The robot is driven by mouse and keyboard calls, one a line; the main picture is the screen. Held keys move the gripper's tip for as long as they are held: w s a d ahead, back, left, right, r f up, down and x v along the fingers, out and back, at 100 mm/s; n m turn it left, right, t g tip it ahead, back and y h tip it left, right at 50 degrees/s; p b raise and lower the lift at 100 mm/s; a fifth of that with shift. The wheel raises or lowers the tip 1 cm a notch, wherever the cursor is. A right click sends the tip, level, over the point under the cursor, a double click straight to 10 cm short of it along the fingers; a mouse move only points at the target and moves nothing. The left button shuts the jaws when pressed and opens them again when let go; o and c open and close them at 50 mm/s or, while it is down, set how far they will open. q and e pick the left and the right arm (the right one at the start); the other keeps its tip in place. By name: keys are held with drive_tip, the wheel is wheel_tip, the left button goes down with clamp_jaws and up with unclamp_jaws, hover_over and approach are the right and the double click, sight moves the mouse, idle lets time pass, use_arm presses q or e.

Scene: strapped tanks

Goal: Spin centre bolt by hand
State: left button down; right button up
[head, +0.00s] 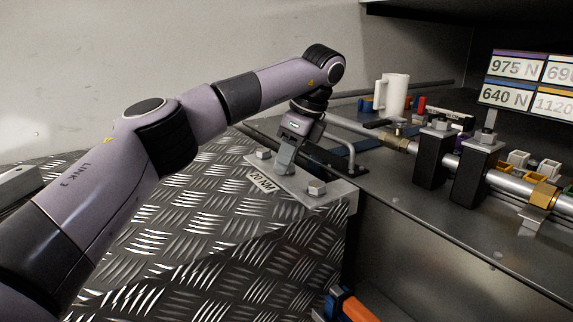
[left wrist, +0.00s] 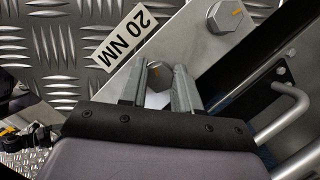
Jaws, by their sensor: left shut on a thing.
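A grey metal plate (head: 335,196) with a "20 NM" label (head: 262,184) carries a row of bolts. One outer bolt (head: 263,154) sits at its far left end and another outer bolt (head: 316,187) at its near right end; a hex bolt with an orange mark (left wrist: 225,18) shows in the left wrist view. My left gripper (head: 285,166) points down at the plate between the two outer bolts. Its fingers (left wrist: 162,90) are shut on the centre bolt (left wrist: 155,70), mostly hidden between them. My right gripper is out of view.
A bent metal handle (head: 347,152) stands close to the right of my left gripper. A pipe with black strapped blocks (head: 433,157), a white mug (head: 394,94) and force signs (head: 513,68) are further right. An orange-and-blue item (head: 352,306) lies below. Tread plate (head: 215,235) is clear.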

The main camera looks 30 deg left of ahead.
use_arm(q)
drive_tip(key=shift+n, duration=0.6)
drive_tip(key=shift+n+g, duration=0.6)
drive_tip(key=shift+n, duration=0.7)
drive_tip(key=n+g+h, duration=0.1)
drive_tip(key=n, duration=0.2)
drive_tip(key=shift+n, duration=0.3)
drive_tip(key=shift+f, duration=0.15)
drive_tip(key=shift+n+h, duration=0.3)
drive_tip(key=shift+n, duration=0.1)
drive_tip(key=shift+d, duration=0.1)
drive_tip(key=c, duration=0.7)
unclamp_jaws()
